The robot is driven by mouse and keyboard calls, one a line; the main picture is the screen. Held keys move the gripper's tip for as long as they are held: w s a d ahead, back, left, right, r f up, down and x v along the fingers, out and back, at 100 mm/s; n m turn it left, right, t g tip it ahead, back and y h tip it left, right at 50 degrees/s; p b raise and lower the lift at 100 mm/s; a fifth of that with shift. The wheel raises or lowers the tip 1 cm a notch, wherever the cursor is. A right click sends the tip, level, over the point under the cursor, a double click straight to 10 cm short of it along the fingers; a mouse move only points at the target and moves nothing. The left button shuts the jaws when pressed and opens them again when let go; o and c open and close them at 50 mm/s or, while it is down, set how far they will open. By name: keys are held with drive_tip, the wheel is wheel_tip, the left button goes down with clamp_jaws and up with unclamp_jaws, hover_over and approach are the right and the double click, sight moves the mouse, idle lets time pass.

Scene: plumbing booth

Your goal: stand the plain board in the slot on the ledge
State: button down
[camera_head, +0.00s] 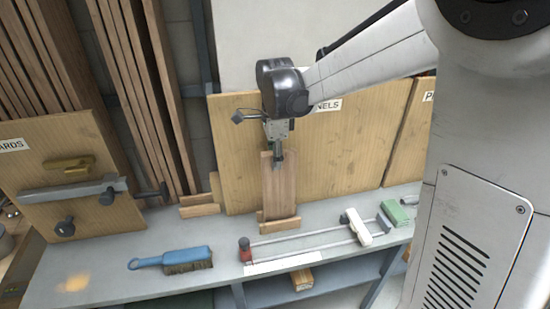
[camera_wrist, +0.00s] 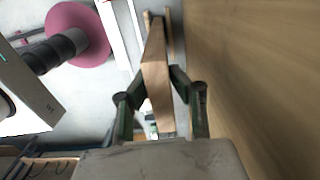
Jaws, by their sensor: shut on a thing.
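The plain board (camera_head: 279,195) is a narrow brown wooden piece, upright in front of the large wooden panel. My gripper (camera_head: 278,155) is shut on its upper end. The board's lower end is at the slot (camera_head: 280,226), made of low wooden strips on the grey ledge (camera_head: 115,262). The front strip hides the bottom edge, so I cannot tell whether it is fully seated. In the wrist view the board (camera_wrist: 155,75) runs away between the fingers of my gripper (camera_wrist: 160,95) towards the slot strips (camera_wrist: 170,35).
The large panel (camera_head: 350,150) is close behind the board. A second wooden holder (camera_head: 198,206) sits to its left. A blue brush (camera_head: 175,260), a rail tool with red and white parts (camera_head: 310,240) and a green block (camera_head: 396,213) lie on the ledge. Tall boards lean at left.

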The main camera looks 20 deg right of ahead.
drive_tip(key=c, duration=1.5)
unclamp_jaws()
drive_tip(key=shift+o, duration=0.2)
wheel_tip(320, 180, up, 12)
drive_tip(key=s+f+n+t, duration=0.3)
drive_tip(key=s+n, duration=0.6)
drive_tip(key=s, duration=0.2)
drive_tip(key=s+d+f+n+t, duration=0.1)
drive_tip(key=s+f+n+t, duration=0.2)
drive_tip(key=s+n, duration=0.6)
drive_tip(key=s+t, duration=0.1)
drive_tip(key=s, duration=0.2)
drive_tip(key=shift+n, duration=0.4)
